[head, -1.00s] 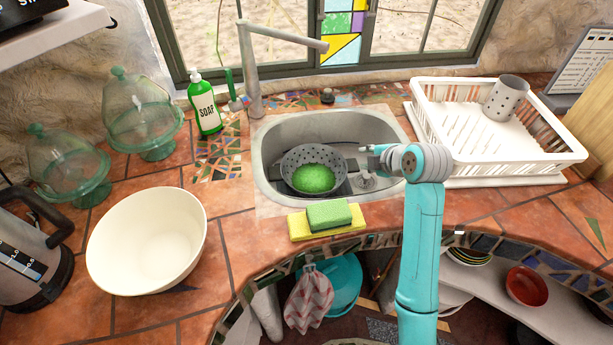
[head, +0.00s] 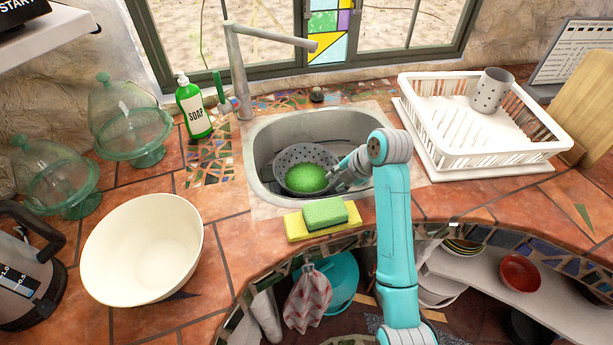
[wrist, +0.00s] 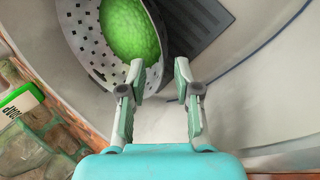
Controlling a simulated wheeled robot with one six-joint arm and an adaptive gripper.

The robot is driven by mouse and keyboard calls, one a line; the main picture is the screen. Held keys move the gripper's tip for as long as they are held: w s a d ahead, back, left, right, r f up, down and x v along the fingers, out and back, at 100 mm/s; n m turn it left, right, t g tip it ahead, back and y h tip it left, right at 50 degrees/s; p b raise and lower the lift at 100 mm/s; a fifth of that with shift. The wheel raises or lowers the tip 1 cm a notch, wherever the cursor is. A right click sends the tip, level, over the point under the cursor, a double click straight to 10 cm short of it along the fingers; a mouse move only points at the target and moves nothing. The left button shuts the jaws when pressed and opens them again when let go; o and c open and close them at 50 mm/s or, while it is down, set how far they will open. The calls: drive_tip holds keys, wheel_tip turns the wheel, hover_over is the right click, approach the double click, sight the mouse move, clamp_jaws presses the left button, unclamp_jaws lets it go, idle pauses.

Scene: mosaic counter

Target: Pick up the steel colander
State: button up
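The steel colander (head: 292,156) is a grey perforated bowl standing in the sink. A round green item (head: 305,178) lies in it. In the wrist view the colander (wrist: 88,40) is at the upper left with the green item (wrist: 128,30) inside. My gripper (head: 340,176) is at the colander's right side, low in the sink. In the wrist view my gripper (wrist: 160,72) is open; its left fingertip overlaps the colander's near wall, and its right fingertip is over the sink beyond the rim. I cannot tell whether either finger touches it.
The sink (head: 262,130) has a faucet (head: 236,70) behind it and sponges (head: 325,213) at its front edge. A green soap bottle (head: 193,106) and a cream bowl (head: 143,250) are at left. A white dish rack (head: 480,160) stands at right.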

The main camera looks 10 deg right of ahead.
sight(332, 183)
drive_tip(key=shift+x, duration=2.3)
clamp_jaws()
